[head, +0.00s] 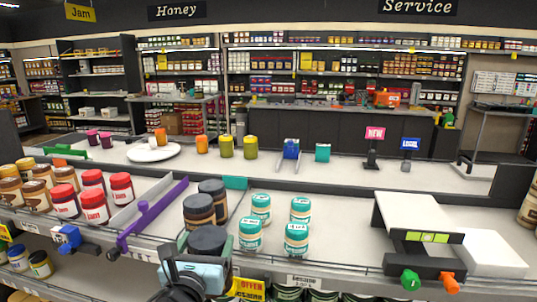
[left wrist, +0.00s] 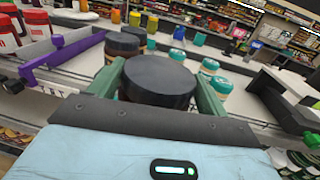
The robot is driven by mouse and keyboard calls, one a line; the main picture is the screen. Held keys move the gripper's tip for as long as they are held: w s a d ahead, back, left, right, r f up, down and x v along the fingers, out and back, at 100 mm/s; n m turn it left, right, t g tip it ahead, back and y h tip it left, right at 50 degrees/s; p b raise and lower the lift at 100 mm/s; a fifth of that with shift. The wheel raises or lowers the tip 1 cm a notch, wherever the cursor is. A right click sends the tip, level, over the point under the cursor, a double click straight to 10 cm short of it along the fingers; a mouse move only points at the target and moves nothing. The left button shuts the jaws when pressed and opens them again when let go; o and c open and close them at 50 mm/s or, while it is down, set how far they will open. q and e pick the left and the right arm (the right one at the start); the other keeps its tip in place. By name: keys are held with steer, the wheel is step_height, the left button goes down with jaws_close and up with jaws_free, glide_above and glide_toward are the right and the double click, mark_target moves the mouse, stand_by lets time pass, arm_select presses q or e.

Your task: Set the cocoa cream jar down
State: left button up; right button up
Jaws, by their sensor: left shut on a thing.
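A cocoa cream jar with a black lid (head: 207,240) is between the fingers of my left gripper (left wrist: 160,85). The jar's lid (left wrist: 158,80) fills the middle of the left wrist view. In the head view my left gripper (head: 205,250) is at the front edge of the shelf, shut on this jar. Its base is hidden, so I cannot tell whether it touches the shelf. Two similar black-lidded jars stand just behind it, one nearer (head: 199,211) and one farther (head: 213,194). My right gripper is not in view.
A purple divider (head: 150,212) and red-labelled jars (head: 94,205) are to the left. Several teal-lidded jars (head: 249,234) stand close on the right. A yellow offer tag (head: 247,289) hangs on the front edge.

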arm_select(q)
steer(key=s+a+f+y, duration=0.1)
steer(key=s+a+f, duration=0.5)
steer(key=s+a, duration=0.2)
steer(key=shift+s+a+n, duration=0.25)
steer(key=shift+s+n, duration=0.15)
steer(key=shift+s, duration=0.7)
